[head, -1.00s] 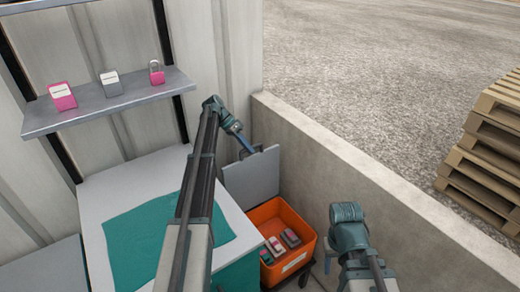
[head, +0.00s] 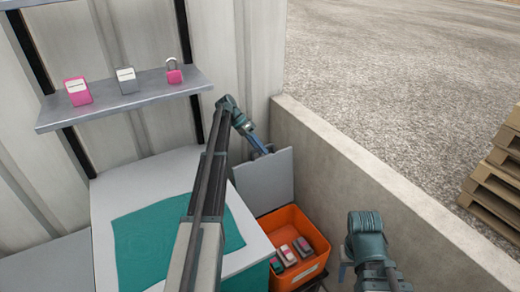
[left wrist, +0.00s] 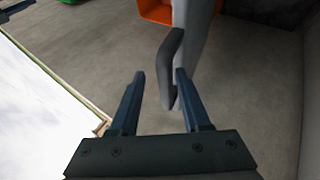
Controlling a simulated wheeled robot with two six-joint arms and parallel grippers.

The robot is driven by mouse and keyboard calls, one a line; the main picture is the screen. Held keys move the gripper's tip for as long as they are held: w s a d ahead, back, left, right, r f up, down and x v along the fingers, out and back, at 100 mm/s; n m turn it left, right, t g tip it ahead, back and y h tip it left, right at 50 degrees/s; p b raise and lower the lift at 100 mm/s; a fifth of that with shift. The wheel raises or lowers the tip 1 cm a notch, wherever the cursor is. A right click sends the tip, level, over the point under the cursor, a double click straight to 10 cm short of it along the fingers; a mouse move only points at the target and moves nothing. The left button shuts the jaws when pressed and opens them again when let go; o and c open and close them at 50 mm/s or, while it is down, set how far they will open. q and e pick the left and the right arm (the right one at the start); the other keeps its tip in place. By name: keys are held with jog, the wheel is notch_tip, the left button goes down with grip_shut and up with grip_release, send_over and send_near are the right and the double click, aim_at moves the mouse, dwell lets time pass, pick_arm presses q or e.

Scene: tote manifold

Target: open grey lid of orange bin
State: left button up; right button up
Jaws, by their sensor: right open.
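The orange bin (head: 318,240) stands on the floor beside the table, with its top open and several small items inside. Its grey lid (head: 264,182) stands upright at the bin's back edge. My left gripper (head: 264,150) is at the lid's top edge. In the left wrist view its two fingers (left wrist: 158,88) are apart, and the lid's dark grey handle (left wrist: 172,62) reaches between them, nearer the right finger. A corner of the orange bin (left wrist: 155,10) shows beyond. My right gripper (head: 343,272) is right of the bin, partly hidden by its own wrist.
A white table (head: 107,225) with a green mat (head: 155,240) is left of the bin. A low concrete wall (head: 375,185) runs close along the right. A shelf (head: 145,92) above holds a few pink and grey items. Wooden pallets (head: 495,180) are beyond the wall.

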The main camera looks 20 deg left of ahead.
pick_arm(q)
jog(key=shift+r, duration=0.15)
jog(key=p+v, duration=1)
jog(key=v, duration=0.3)
jog(key=shift+a+r, duration=0.15)
jog(key=shift+a, duration=0.1)
